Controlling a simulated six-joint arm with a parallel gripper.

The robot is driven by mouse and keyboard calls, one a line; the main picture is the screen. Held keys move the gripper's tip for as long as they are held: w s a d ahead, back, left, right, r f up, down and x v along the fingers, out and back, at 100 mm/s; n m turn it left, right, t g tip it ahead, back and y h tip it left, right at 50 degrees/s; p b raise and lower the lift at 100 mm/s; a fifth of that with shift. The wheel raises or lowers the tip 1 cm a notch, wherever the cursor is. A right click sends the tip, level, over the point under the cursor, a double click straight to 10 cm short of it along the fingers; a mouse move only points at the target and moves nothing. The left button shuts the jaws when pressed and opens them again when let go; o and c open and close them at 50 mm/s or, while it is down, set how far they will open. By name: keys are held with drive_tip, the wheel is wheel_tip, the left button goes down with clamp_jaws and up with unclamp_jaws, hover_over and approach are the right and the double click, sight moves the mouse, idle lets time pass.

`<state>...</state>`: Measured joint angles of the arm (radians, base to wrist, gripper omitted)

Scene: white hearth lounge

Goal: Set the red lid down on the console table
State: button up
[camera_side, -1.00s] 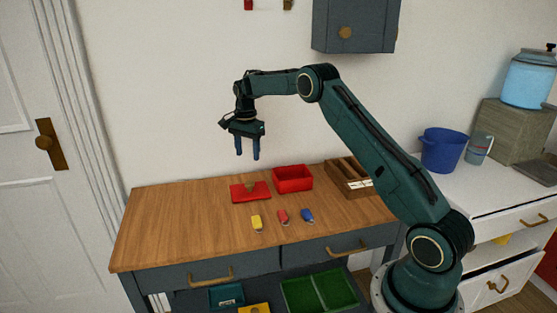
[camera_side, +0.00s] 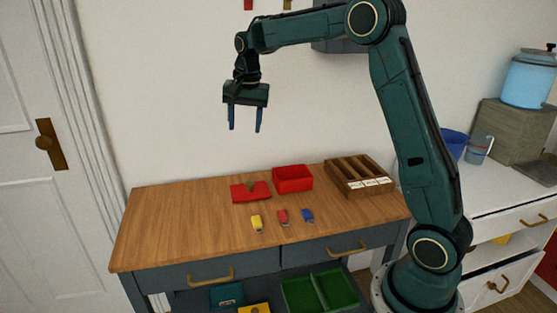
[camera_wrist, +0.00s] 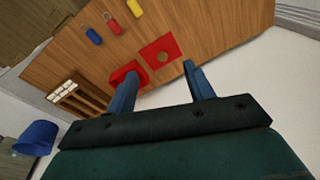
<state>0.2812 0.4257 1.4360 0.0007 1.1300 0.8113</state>
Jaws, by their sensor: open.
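The red lid (camera_side: 244,192) lies flat on the console table (camera_side: 165,220), with a small brownish knob on top. It also shows in the wrist view (camera_wrist: 153,47). An open red box (camera_side: 293,179) stands just to its right, apart from it; in the wrist view the box (camera_wrist: 125,71) is partly hidden by a finger. My gripper (camera_side: 244,130) is open and empty, high above the table and over the lid, with its fingers pointing down. In the wrist view my gripper's fingers (camera_wrist: 164,82) are spread with nothing between them.
Yellow (camera_side: 257,223), red (camera_side: 283,217) and blue (camera_side: 307,215) tags lie in front of the lid. A wooden compartment tray (camera_side: 350,190) stands at the table's right end. The table's left part is clear. A blue bucket (camera_side: 455,143) is on the white cabinet.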

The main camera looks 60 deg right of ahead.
drive_tip(key=s+a+r+n+t, duration=0.1)
drive_tip(key=s+a+r+n, duration=0.2)
drive_tip(key=s, duration=0.5)
drive_tip(key=s+a+r+n+t, duration=0.1)
drive_tip(key=s+a+n, duration=0.2)
drive_tip(key=s+a, duration=0.3)
drive_tip(key=s+a+r+n+t, duration=0.1)
drive_tip(key=s+a+r+n, duration=0.15)
drive_tip(key=s, duration=0.65)
drive_tip(key=s+a+f+n, duration=0.2)
drive_tip(key=s+f+n, duration=0.2)
drive_tip(key=s, duration=0.4)
drive_tip(key=shift+s+a+f+t+y, duration=0.15)
drive_tip(key=shift+s+a+t+y, duration=0.15)
drive_tip(key=shift+s+a+t, duration=0.1)
